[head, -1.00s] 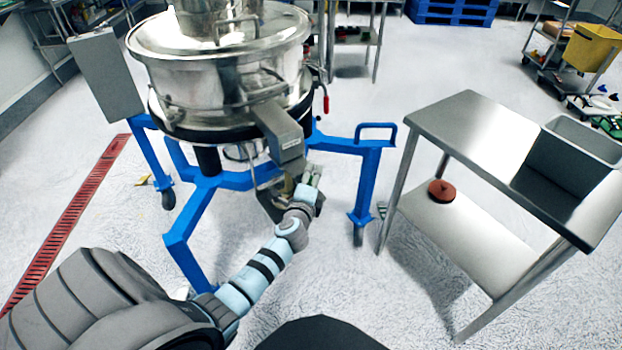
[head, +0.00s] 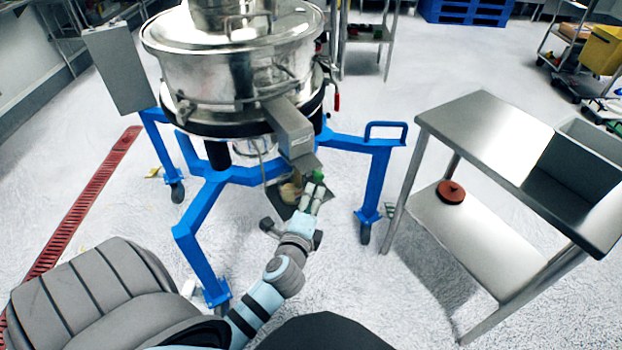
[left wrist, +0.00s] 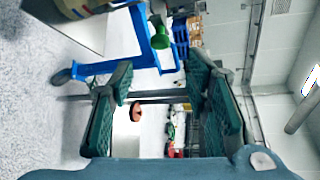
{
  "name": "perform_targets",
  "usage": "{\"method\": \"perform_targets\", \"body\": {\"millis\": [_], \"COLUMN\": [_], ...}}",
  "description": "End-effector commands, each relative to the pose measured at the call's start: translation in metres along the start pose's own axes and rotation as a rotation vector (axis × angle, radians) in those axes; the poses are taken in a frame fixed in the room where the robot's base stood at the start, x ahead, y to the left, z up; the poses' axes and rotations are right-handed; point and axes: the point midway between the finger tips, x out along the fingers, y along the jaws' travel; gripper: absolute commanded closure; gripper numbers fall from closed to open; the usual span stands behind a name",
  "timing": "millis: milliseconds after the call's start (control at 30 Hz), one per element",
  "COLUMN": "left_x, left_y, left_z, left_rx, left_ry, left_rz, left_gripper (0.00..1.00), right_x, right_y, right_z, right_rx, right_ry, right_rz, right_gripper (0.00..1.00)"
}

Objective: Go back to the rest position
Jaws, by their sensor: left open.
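My left gripper (head: 314,192) is in the lower middle of the head view, in front of and below the outlet chute (head: 290,132) of the steel powder sifter (head: 235,80). Its padded fingers are spread and empty in the left wrist view (left wrist: 160,98). A small green part (head: 319,174) shows just beyond the fingertips, and a pale yellowish thing (head: 290,193) lies below the chute, partly hidden. The green part also shows in the left wrist view (left wrist: 160,40), apart from the fingers. My right gripper is not in view.
The sifter stands on a blue wheeled frame (head: 375,190) close to my left arm. A steel table (head: 490,125) stands at the right, with a red-brown disc (head: 451,191) on its lower shelf. A red floor drain (head: 80,215) runs at the left. Open floor lies between frame and table.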

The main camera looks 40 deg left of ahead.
Motion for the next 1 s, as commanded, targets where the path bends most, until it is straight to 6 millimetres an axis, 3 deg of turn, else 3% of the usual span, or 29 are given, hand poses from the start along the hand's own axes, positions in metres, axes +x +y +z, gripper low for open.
{"method": "perform_targets", "body": {"millis": [400,467,500,567,667,733,800,900,1000], "left_x": [0.001,0.001,0.002,0.004,-0.006,-0.03,-0.069,-0.14,-0.209], "left_y": [0.0,-0.002,0.011,0.047,0.138,0.212,0.282,0.364,0.415], "left_z": [0.0,-0.003,-0.011,-0.024,-0.045,-0.052,-0.051,-0.036,-0.015], "left_rx": [-0.012,-0.083,-0.172,-0.292,-0.534,-0.717,-0.883,-1.067,-1.156], "left_ry": [0.0,0.015,0.046,0.083,0.105,0.064,-0.029,-0.225,-0.416], "left_rz": [-0.001,-0.007,0.022,0.106,0.332,0.523,0.706,0.922,1.061], "left_gripper": [0.56,0.56,0.56,0.56,0.56,0.56,0.56,0.56,0.56], "right_x": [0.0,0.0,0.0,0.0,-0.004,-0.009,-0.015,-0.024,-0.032], "right_y": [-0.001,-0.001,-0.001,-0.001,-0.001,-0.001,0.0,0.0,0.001], "right_z": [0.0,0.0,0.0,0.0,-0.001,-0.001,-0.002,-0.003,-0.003], "right_rx": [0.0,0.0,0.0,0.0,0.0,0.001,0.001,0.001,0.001], "right_ry": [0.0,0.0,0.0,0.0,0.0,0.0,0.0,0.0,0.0], "right_rz": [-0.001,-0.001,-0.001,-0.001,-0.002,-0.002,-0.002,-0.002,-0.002], "right_gripper": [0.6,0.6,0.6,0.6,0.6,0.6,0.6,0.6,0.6]}}
